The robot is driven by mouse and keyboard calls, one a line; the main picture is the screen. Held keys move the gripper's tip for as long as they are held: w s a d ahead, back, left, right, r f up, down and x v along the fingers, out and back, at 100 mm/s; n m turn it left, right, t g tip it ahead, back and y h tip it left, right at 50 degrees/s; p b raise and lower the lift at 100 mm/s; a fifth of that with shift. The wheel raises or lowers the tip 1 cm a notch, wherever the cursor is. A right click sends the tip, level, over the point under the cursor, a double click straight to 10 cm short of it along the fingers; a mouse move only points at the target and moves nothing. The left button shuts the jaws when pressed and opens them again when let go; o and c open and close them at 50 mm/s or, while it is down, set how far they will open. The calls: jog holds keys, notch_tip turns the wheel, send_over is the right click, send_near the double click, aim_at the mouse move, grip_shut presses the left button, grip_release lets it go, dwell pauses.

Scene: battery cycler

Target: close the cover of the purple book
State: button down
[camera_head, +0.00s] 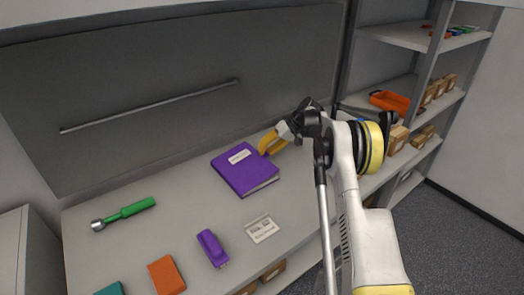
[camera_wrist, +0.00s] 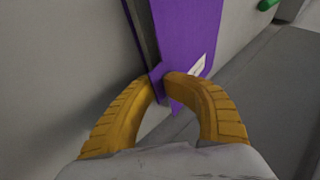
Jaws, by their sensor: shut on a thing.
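The purple book (camera_head: 246,170) lies on the grey counter with its cover down over the pages, and a white label is on the cover. From the head view I cannot tell whether the cover is fully flat. My gripper (camera_head: 267,145) is at the book's right upper edge. In the wrist view the yellow fingers (camera_wrist: 161,82) are shut on a corner of the purple book (camera_wrist: 190,30). The dark page block shows beside the cover there. The fingers hide part of that corner.
On the counter are a purple stapler-like object (camera_head: 212,248), a white card (camera_head: 262,228), an orange block (camera_head: 166,275), a teal item (camera_head: 110,289) and a green-handled tool (camera_head: 125,212). A back panel with a rod (camera_head: 150,105) rises behind. Shelves with an orange bin (camera_head: 390,101) stand right.

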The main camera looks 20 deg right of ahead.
jog(key=shift+d+f, duration=0.15)
jog(key=shift+f, duration=0.3)
jog(key=c, duration=1.7)
grip_release()
jog(key=shift+o, duration=0.2)
jog(key=v, duration=1.2)
jog(key=shift+r, duration=0.1)
